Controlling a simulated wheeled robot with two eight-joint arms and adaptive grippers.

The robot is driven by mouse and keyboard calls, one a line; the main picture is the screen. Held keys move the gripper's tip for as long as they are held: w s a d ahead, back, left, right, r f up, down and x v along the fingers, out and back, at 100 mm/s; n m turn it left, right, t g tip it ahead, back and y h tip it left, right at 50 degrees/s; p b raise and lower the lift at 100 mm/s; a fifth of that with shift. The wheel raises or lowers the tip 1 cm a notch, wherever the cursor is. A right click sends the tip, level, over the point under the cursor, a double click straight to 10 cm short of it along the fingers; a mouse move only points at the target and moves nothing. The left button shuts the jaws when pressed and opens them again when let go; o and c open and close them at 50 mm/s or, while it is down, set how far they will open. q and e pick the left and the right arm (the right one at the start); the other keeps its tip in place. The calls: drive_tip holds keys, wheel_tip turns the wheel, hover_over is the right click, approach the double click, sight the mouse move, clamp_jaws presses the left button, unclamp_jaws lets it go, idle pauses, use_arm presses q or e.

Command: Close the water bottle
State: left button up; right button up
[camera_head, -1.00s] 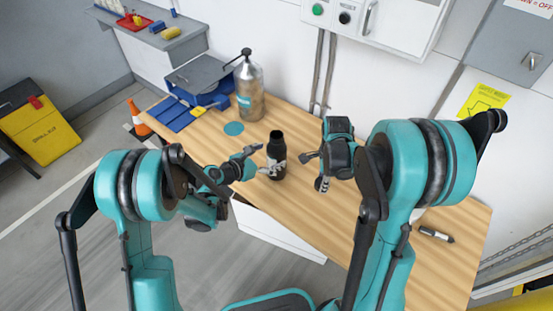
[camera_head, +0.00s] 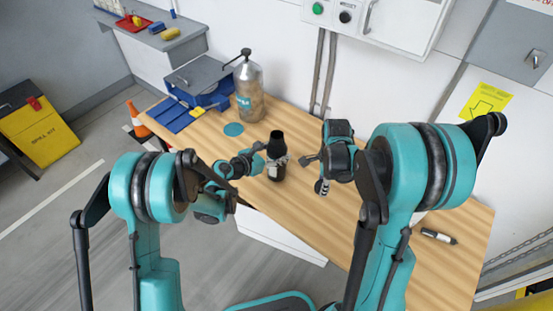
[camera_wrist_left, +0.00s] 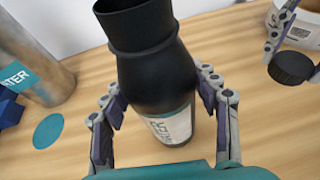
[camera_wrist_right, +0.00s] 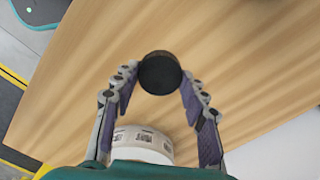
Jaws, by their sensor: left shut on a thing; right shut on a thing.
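The dark open-necked water bottle (camera_head: 277,143) stands upright on the wooden table, with a white label lower down. My left gripper (camera_head: 274,162) is shut on its body; the left wrist view shows the bottle (camera_wrist_left: 150,60) between the fingers, its mouth uncovered. My right gripper (camera_wrist_right: 160,80) is shut on a round black cap (camera_wrist_right: 160,73), held at the fingertips. The left wrist view also shows this cap (camera_wrist_left: 291,67), to the right of the bottle and apart from it. The cap is hard to make out in the head view.
A white roll-like object (camera_wrist_right: 143,140) shows below my right gripper. A dark marker-like item (camera_head: 438,236) lies at right.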

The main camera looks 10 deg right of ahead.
sight(271, 145)
use_arm(q)
drive_tip(key=shift+r, duration=0.1)
